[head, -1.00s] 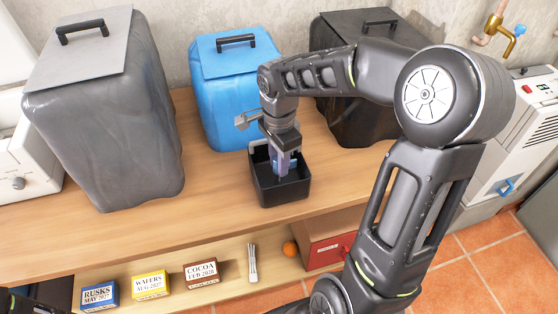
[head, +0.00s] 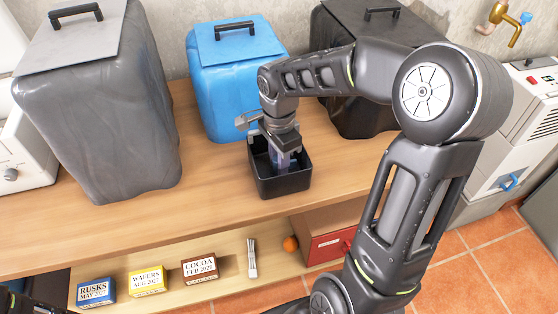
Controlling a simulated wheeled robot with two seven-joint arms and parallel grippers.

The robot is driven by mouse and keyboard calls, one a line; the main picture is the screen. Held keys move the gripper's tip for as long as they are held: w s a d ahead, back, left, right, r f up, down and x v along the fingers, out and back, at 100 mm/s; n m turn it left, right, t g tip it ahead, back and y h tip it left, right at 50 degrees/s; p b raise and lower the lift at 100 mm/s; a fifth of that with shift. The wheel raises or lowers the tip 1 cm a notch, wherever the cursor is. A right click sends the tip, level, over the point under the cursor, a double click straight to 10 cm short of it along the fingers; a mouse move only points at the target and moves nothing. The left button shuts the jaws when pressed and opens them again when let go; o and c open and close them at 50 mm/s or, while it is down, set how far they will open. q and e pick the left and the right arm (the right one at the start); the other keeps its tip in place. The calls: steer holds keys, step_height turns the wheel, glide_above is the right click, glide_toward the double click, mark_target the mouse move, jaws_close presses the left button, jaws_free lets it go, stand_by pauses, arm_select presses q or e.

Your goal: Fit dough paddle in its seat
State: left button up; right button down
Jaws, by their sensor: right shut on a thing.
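My right gripper (head: 284,162) points down into an open black box (head: 283,186) on the wooden worktop. It is shut on a pale bluish thing (head: 279,157), which I take for the dough paddle. Most of that piece is hidden by the gripper and the box walls. The seat cannot be made out; the inside of the box is dark, and I cannot tell whether the paddle touches its floor. My left gripper is not seen.
A lower shelf holds small labelled boxes (head: 147,281), a pale bundle (head: 252,258), an orange (head: 290,244) and a red drawer (head: 328,246).

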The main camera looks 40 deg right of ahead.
stand_by(0.4)
steer(key=c, duration=1.1)
jaws_free()
step_height(320, 180, up, 8)
steer(key=shift+f+p, duration=0.1)
steer(key=shift+p, duration=0.2)
